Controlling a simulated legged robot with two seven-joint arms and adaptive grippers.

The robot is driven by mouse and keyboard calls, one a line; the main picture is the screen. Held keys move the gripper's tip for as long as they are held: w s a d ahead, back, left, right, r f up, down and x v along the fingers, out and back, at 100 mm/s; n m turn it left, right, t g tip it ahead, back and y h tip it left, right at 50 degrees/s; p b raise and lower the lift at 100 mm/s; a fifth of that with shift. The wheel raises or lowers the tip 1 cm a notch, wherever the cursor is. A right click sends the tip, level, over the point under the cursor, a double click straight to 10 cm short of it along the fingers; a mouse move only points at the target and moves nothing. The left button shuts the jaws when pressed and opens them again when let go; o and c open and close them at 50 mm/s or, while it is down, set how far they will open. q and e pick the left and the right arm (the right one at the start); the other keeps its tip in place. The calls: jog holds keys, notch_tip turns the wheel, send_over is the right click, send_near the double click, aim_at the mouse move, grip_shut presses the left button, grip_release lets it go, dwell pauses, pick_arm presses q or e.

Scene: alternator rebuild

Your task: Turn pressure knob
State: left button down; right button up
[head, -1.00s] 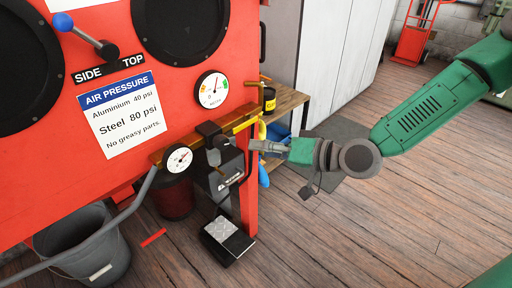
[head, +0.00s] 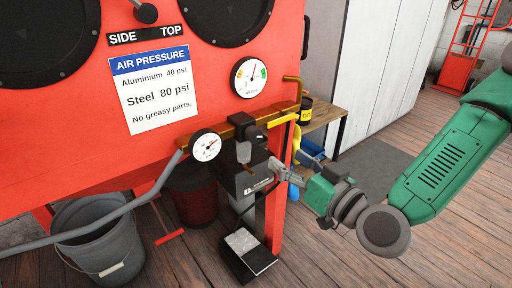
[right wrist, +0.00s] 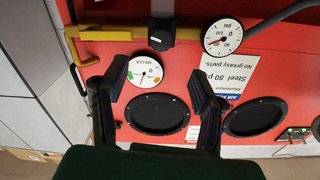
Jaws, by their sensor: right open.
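The pressure regulator on the front of the red cabinet has a black knob (head: 242,121) on top and a small bowl below it. The knob also shows in the right wrist view (right wrist: 160,33), where the scene is upside down. A round white pressure gauge (head: 206,146) sits just left of the regulator; it also shows in the wrist view (right wrist: 222,35). My right gripper (head: 274,166) is to the right of and below the knob, apart from it. In the wrist view its fingers (right wrist: 157,70) are spread and empty. My left gripper is not in view.
An air pressure placard (head: 155,90) reads steel 80 psi, aluminum 40 psi. A media gauge (head: 249,77) is above the regulator. A yellow pipe (head: 275,116) runs beside the knob. A grey hose (head: 150,197), bucket (head: 98,240) and foot pedal (head: 246,252) are below.

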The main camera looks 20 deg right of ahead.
aim_at(257, 137)
pick_arm(q)
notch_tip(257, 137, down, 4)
jog(key=b, duration=0.3)
pick_arm(e)
jog(key=x, duration=1.1)
jog(key=shift+w+a, duration=0.2)
jog(key=shift+w, duration=0.1)
